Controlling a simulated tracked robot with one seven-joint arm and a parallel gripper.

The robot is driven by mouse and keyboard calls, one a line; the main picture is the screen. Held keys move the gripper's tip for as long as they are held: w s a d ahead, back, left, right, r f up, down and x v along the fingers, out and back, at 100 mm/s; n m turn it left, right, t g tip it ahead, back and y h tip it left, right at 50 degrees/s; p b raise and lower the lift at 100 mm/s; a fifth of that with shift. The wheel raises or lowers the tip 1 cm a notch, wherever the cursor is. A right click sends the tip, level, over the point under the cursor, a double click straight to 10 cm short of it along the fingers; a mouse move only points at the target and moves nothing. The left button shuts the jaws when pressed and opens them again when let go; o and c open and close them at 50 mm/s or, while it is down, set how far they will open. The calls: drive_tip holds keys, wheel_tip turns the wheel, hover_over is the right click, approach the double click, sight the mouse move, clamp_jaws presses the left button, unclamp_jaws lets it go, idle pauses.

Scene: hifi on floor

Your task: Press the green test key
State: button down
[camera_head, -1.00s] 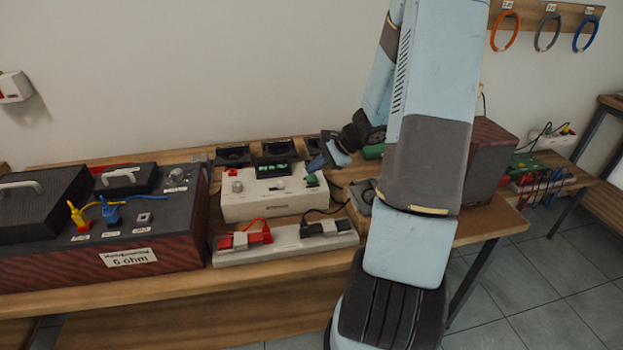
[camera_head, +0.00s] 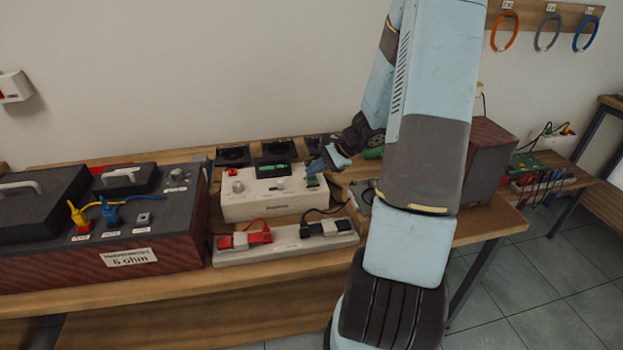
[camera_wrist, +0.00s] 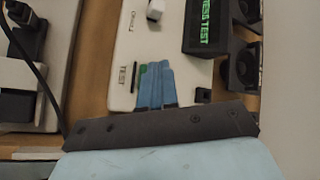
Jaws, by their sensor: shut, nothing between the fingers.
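The cream tester box (camera_head: 262,206) stands on the bench, with a dark display (camera_head: 272,171) lit in green. In the wrist view, the display (camera_wrist: 205,22) reads "PRESS TEST". The green test key (camera_wrist: 142,76) shows beside the word TEST on the box and is partly hidden by my blue fingers. My gripper (camera_wrist: 154,72) is shut and empty, its fingertips over or right beside the key. In the head view, my gripper (camera_head: 316,167) is just above the box's right end, close to the green key (camera_head: 312,182). I cannot tell whether they touch.
A white power strip (camera_head: 284,243) with red and black plugs lies in front of the tester. A large dark box (camera_head: 150,225) marked 6 ohm stands to the left. Black holders (camera_head: 233,155) line the back, and a dark red box (camera_head: 490,160) stands to the right.

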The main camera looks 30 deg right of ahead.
sight(315, 178)
drive_tip(key=shift+f, duration=0.5)
idle(0.4)
drive_tip(key=shift+r, duration=1)
drive_tip(key=shift+r, duration=0.15)
drive_tip(key=shift+r, duration=2.35)
